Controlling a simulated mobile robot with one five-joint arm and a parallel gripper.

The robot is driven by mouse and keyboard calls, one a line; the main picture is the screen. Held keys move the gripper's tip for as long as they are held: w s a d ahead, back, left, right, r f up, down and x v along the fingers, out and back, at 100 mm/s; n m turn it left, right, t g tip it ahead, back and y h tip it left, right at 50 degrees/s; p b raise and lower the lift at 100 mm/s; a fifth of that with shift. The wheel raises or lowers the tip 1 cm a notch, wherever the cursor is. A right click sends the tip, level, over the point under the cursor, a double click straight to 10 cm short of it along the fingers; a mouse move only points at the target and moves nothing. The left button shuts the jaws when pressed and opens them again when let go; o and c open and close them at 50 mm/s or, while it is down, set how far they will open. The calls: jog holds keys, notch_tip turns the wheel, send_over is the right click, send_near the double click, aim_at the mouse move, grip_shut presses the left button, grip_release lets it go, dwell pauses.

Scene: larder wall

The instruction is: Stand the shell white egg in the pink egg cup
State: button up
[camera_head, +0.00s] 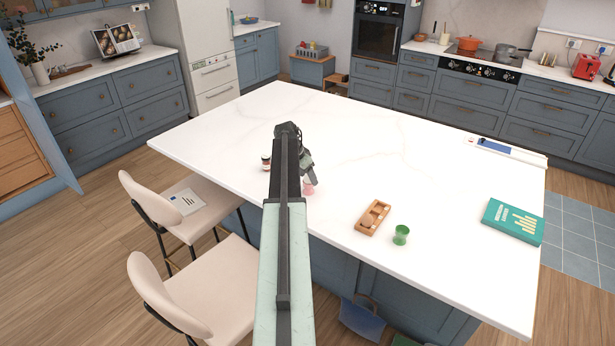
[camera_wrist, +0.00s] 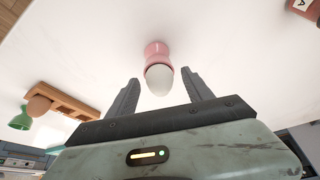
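The pink egg cup (camera_wrist: 155,50) stands on the white worktop in the wrist view, which looks upside down. The shell white egg (camera_wrist: 159,81) shows at the cup's mouth and appears to sit in it. My gripper (camera_wrist: 161,82) is open, with one finger on each side of the egg and a visible gap on both sides. In the head view my gripper (camera_head: 309,174) is low over the island, and the pink egg cup (camera_head: 309,189) shows partly below it. The white egg cannot be made out there.
A small jar (camera_head: 266,163) stands to the left. A green book (camera_head: 513,221) lies at the right edge.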

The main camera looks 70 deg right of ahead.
jog(key=shift+r, duration=0.1)
jog(key=p+v, duration=0.7)
jog(key=shift+a+r, duration=0.15)
jog(key=shift+r, duration=0.1)
jog(key=shift+w, duration=0.1)
